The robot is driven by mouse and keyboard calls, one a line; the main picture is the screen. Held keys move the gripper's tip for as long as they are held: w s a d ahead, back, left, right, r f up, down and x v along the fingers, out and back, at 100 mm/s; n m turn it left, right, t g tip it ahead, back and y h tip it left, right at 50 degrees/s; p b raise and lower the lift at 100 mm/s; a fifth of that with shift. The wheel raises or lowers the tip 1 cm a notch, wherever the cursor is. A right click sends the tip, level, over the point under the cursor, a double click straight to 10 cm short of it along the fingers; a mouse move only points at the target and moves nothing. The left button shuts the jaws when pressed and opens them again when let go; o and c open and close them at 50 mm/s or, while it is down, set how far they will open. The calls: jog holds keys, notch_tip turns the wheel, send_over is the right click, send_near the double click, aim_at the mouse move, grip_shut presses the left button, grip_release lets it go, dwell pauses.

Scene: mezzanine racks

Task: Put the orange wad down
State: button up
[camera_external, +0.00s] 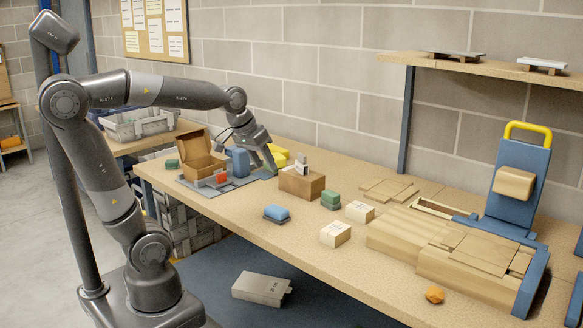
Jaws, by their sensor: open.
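The orange wad (434,295) is a small crumpled ball. It lies on the bench top near the front edge at the right, in front of the light wooden boxes. My gripper (272,168) is far from it, low over the back left part of the bench, beside a yellow object (279,155) and behind a brown box (301,183). The gripper is open, and no wad is in it. Its fingertips are small in this view, and what lies right under them is partly hidden.
An open cardboard box (202,158) stands on the grey mat at the left. A blue block (277,212), a green block (330,197) and cream boxes (336,233) stand mid-bench. Wooden boxes (405,236) and a blue frame (518,185) fill the right. The front strip is mostly clear.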

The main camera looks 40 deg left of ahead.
jog(key=s+a+f+y, duration=0.1)
jog(key=s+a+f, duration=0.3)
jog(key=s+a, duration=0.5)
jog(key=shift+s+a+t+y, duration=0.3)
jog(key=shift+s+t, duration=0.1)
jog(key=shift+s, duration=0.4)
